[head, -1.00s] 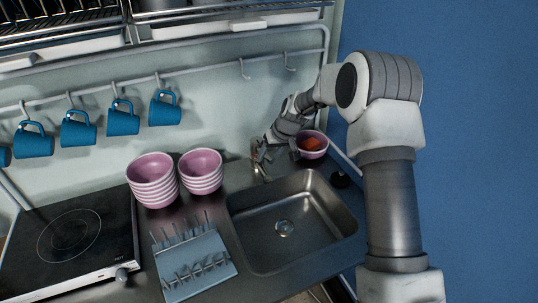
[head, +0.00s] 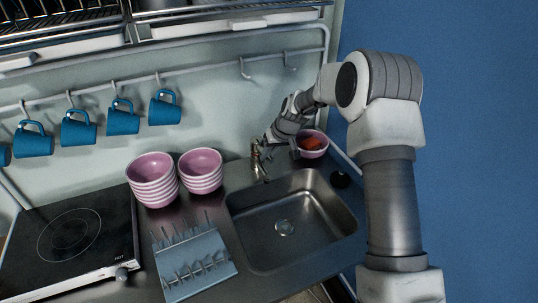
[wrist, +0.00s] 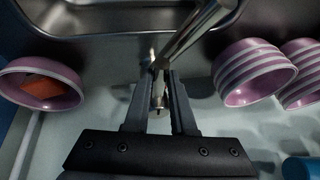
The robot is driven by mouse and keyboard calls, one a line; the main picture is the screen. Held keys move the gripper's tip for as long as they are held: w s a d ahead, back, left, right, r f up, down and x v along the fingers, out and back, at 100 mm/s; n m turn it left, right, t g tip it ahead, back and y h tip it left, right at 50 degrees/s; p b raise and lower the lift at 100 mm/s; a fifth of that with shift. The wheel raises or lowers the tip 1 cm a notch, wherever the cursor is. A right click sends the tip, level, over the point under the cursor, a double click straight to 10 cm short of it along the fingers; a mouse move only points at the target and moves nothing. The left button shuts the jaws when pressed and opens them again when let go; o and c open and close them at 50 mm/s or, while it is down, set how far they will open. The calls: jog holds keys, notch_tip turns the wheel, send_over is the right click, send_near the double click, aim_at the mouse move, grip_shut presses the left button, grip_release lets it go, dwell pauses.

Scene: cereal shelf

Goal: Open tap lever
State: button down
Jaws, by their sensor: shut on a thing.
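The metal tap (head: 257,161) stands at the back edge of the sink (head: 262,250). Its spout (wrist: 200,28) reaches over the sink in the wrist view. My gripper (wrist: 160,84) is at the tap from behind and to the right. Its two dark fingers are shut on the small tap lever (wrist: 158,98), which shows between them. In the head view, my wrist hides part of the fingers and the lever.
A pink bowl (head: 311,143) with an orange-red item in it stands close to the right of my gripper. Stacked striped bowls (head: 201,171) stand left of the tap. A dish rack (head: 195,265) lies left of the sink. Blue mugs (head: 123,122) hang on the wall rail.

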jog(key=shift+r, duration=0.1)
dwell(0.8)
jog(key=shift+w+a+r+g+p, duration=0.15)
jog(key=shift+r+g+p, duration=0.25)
jog(key=shift+p, duration=0.35)
jog(key=shift+w+r+g+h+p, duration=0.15)
jog(key=shift+r+g+h+p, duration=0.1)
jog(key=shift+g+h+p, duration=0.25)
jog(key=c, duration=0.8)
grip_release()
jog(key=shift+o, duration=0.2)
jog(key=b+v, duration=0.1)
jog(key=v, duration=1.1)
